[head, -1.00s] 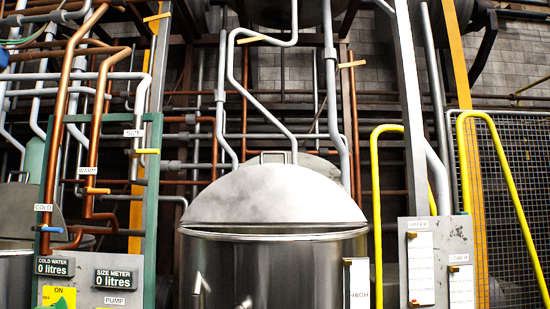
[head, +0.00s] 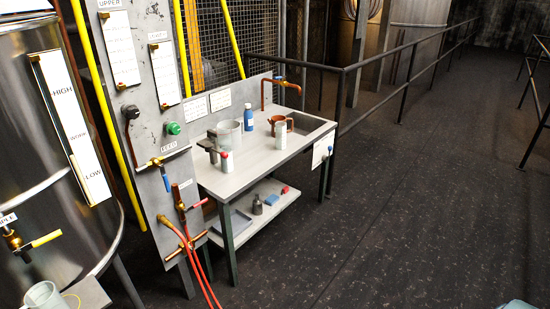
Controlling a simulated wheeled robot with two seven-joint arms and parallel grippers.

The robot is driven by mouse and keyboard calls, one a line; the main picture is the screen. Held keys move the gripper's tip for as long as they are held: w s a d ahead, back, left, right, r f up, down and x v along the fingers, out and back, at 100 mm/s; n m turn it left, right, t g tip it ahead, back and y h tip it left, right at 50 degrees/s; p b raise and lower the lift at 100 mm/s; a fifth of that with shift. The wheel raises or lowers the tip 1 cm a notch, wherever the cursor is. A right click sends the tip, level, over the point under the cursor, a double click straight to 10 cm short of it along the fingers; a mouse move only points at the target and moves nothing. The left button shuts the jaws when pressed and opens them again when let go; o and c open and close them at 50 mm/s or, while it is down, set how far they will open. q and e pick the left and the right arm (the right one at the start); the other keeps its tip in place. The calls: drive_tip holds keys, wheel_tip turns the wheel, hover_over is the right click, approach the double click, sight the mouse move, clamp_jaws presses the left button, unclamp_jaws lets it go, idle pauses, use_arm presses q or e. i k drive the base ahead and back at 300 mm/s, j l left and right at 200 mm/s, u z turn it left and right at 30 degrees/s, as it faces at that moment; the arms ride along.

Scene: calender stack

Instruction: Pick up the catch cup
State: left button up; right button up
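No label in view names the catch cup, so I cannot tell for certain which vessel it is. A pale cup (head: 43,296) stands at the lower left edge, below a brass tap with a yellow handle (head: 32,241) on the steel tank; its bottom is cut off by the frame. Other vessels stand on the grey bench (head: 255,163): a clear beaker (head: 229,134), a pale cylinder with a red part (head: 227,161), a copper pot (head: 278,122) and a pale cylinder (head: 280,136). Neither of my grippers is in view.
The steel tank (head: 40,130) fills the left, beside a grey valve panel (head: 140,100) with red hoses (head: 197,265) running to the floor. A blue bottle (head: 248,121) is on the bench. Dark floor (head: 410,210) lies open at the right, bounded by a railing (head: 400,95).

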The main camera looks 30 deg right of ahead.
sight(227, 164)
drive_tip(key=z, duration=0.65)
drive_tip(key=u, duration=1.35)
drive_tip(key=z, duration=1.35)
drive_tip(key=u, duration=0.25)
drive_tip(key=i+l+u, duration=0.1)
drive_tip(key=u, duration=0.2)
drive_tip(key=i+l+u, duration=0.2)
drive_tip(key=u, duration=0.15)
drive_tip(key=i, duration=0.1)
